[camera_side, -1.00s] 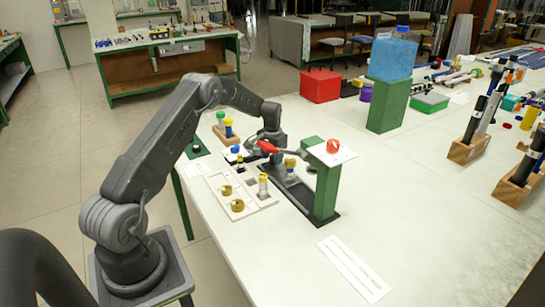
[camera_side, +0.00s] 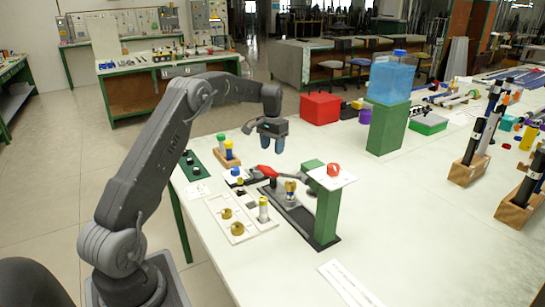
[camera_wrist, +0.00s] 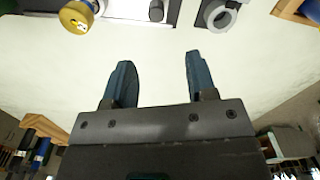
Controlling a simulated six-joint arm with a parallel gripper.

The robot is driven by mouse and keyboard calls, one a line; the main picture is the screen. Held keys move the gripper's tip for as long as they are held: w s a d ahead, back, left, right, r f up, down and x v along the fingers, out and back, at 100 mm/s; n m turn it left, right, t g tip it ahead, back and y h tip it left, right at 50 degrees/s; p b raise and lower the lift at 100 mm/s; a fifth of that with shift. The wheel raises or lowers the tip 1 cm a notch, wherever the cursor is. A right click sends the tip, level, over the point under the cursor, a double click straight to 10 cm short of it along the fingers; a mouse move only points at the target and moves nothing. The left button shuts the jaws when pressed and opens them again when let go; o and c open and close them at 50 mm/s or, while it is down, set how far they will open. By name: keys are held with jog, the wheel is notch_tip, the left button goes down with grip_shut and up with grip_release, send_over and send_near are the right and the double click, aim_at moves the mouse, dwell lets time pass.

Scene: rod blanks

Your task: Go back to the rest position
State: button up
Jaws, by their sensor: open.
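My gripper (camera_side: 268,142) hangs above the table behind the work station, with its fingers pointing down. It is open and empty; the wrist view shows its two dark blue fingers (camera_wrist: 155,85) well apart with bare table between them. A red-handled lever (camera_side: 266,171) and a small brass-coloured part (camera_side: 291,187) are on the dark base of the green stand (camera_side: 327,213), below and in front of my gripper. A white tray (camera_side: 252,229) nearer the camera holds brass-coloured rings and an upright piece with a white and yellow body (camera_side: 263,208).
A green plate (camera_side: 196,168) with black knobs lies at the table's left edge. A blue water tank (camera_side: 391,82) on a green pedestal and a red box (camera_side: 320,108) stand to the right.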

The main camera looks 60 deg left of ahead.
jog(key=shift+r, duration=0.3)
jog(key=s+d+r+m+t, duration=0.1)
jog(key=s+d+r, duration=0.3)
jog(key=d+r, duration=0.4)
jog(key=s+d+r+m+t, duration=0.1)
jog(key=s+d+r, duration=0.3)
jog(key=d+r, duration=0.45)
jog(key=s+d+f+t, duration=0.1)
jog(key=s+d+f, duration=0.1)
jog(key=s+d, duration=0.6)
jog(key=s+d+f+m+t, duration=0.1)
jog(key=s+d+f+t, duration=0.1)
jog(key=s+d, duration=0.6)
jog(key=s, duration=0.5)
jog(key=shift+s+d+m+t, duration=0.2)
jog(key=shift+s+m+t, duration=0.1)
